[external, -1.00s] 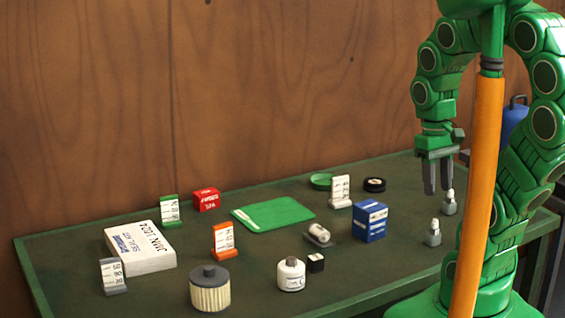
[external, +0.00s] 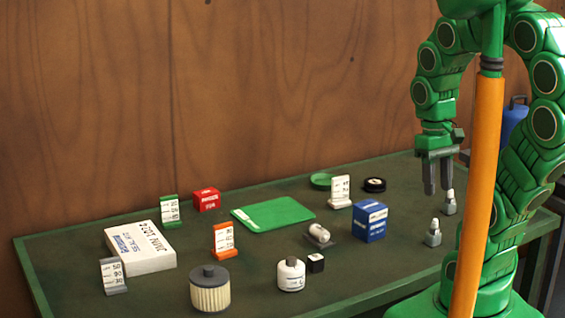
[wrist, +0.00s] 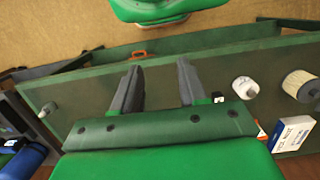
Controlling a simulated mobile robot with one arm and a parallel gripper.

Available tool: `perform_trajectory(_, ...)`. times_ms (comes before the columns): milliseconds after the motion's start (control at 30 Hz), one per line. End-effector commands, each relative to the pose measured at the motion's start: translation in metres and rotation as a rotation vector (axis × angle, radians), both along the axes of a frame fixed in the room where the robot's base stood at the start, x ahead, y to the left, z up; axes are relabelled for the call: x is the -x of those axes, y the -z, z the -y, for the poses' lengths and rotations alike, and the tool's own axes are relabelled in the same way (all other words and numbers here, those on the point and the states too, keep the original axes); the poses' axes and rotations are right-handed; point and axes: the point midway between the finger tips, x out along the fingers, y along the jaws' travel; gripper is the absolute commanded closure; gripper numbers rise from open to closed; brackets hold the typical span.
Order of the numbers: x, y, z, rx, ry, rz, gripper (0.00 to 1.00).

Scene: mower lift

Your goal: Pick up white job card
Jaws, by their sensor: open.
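The white job card (external: 339,190) stands upright in a white holder with dark print on its face. It is towards the back right of the green bench in the external view. My gripper (external: 438,189) hangs fingers down to the right of the card, clear of it, with nothing between its fingers. In the wrist view my gripper (wrist: 160,82) shows two dark fingers spread apart. I cannot make out the white card in the wrist view; my gripper body covers part of the bench there.
A blue box (external: 371,221) stands right in front of the card, with a black round cap (external: 374,185) and a green lid (external: 321,181) behind. A green mat (external: 273,214) lies to its left. Grey fittings (external: 433,233) stand near my gripper. Other card holders are green, orange (external: 223,240) and grey.

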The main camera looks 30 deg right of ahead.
Motion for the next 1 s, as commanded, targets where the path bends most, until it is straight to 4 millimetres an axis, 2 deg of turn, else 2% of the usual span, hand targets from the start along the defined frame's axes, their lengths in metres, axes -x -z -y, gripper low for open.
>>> perform_trajectory(267, -0.001, 0.0, 0.0, 0.001, -0.002, -0.001, 0.58)
perform_trajectory(433, -0.013, -0.001, 0.005, 0.02, -0.045, -0.018, 0.58)
perform_trajectory(1000, -0.113, -0.002, 0.041, 0.164, -0.356, -0.135, 0.58)
